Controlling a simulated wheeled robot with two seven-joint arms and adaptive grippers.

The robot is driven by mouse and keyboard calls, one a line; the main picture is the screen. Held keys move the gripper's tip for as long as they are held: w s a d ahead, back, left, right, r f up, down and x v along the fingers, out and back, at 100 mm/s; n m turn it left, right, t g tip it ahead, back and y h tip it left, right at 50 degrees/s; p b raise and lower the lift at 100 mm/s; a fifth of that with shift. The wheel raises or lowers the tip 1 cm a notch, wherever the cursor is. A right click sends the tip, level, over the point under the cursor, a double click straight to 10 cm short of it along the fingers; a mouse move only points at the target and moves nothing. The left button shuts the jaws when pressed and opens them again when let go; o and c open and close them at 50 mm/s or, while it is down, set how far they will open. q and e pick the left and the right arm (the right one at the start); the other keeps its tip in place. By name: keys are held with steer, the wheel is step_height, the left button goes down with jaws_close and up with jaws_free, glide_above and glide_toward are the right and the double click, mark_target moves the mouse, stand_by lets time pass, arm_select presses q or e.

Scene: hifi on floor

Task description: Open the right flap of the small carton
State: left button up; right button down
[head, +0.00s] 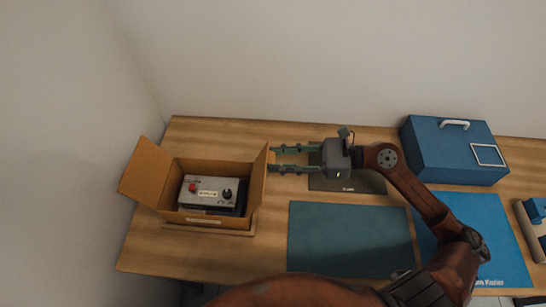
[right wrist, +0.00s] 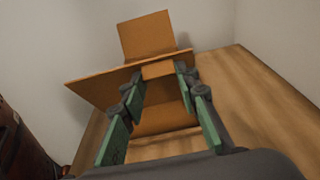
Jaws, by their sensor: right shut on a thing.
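The small carton (head: 214,222) stands at the left of the table with its top open. Its right flap (head: 259,178) stands up, nearly upright and leaning slightly outward. My right gripper (head: 271,158) comes in from the right and is shut on the tab at this flap's edge. In the right wrist view the two green fingers (right wrist: 157,72) sit on either side of the tab (right wrist: 158,70), with the wide flap (right wrist: 105,88) across them. The left flap (head: 146,172) leans outward to the left. My left gripper is not in view.
A grey control box (head: 207,194) with a red button and black knob lies in the carton. A dark green mat (head: 350,238), a blue mat (head: 485,235) and a blue case (head: 455,152) lie to the right. A wall stands behind the table (head: 160,255).

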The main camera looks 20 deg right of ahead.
steer(key=shift+s+f, duration=0.1)
steer(key=shift+f, duration=0.55)
steer(key=c, duration=1.9)
jaws_free()
steer(key=shift+o, duration=0.8)
steer(key=shift+a, duration=0.1)
steer(key=shift+o, duration=1.2)
steer(key=shift+r, duration=0.3)
steer(key=v, duration=1.2)
steer(key=shift+w, duration=0.25)
